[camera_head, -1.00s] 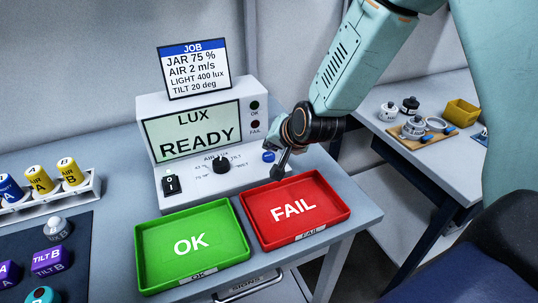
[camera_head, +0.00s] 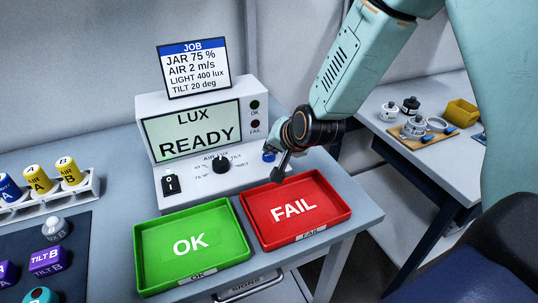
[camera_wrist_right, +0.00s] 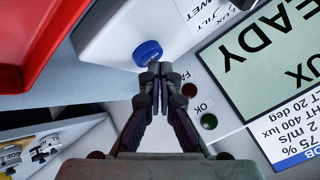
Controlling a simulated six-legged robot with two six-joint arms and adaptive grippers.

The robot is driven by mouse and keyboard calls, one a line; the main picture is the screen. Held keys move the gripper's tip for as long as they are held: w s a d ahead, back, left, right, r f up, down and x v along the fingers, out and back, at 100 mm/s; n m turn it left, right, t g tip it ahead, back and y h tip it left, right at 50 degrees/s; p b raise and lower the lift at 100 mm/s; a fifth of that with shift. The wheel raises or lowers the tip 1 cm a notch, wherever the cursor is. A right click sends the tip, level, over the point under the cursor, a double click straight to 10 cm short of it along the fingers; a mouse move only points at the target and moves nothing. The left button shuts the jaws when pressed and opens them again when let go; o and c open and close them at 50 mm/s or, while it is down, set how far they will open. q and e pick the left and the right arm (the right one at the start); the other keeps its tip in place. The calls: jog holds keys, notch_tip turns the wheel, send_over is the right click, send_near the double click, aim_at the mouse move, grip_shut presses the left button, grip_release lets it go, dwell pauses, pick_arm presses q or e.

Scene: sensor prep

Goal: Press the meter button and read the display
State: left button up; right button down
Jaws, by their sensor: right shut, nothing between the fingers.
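The meter (camera_head: 146,110) is a pale box with a sloped front panel. Its display (camera_head: 180,145) reads LUX READY. A blue button (camera_head: 268,156) sits at the right end of the panel and also shows in the wrist view (camera_wrist_right: 148,50). My right gripper (camera_head: 279,176) is shut and empty, pointing down in front of the button. In the wrist view its fingertips (camera_wrist_right: 157,72) appear just beside the button's edge; I cannot tell whether they touch. A black knob (camera_head: 221,166) and a rocker switch (camera_head: 170,184) are on the panel. My left gripper is not in view.
A green OK tray (camera_head: 143,243) and a red FAIL tray (camera_head: 346,213) lie in front of the meter, the red one close below my gripper. A JOB card (camera_head: 194,69) stands on top. Yellow jars (camera_head: 69,171) are at left. A side table (camera_head: 450,167) is at right.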

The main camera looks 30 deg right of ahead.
aim_at(271, 157)
jog(key=shift+f+b, duration=0.3)
jog(key=shift+f, duration=0.2)
dwell(0.3)
jog(key=shift+r, duration=0.15)
jog(key=shift+r+p, duration=0.8)
jog(key=shift+p, duration=0.05)
notch_tip(271, 157, up, 5)
jog(key=p, duration=0.4)
jog(key=shift+p, duration=0.35)
dwell(0.5)
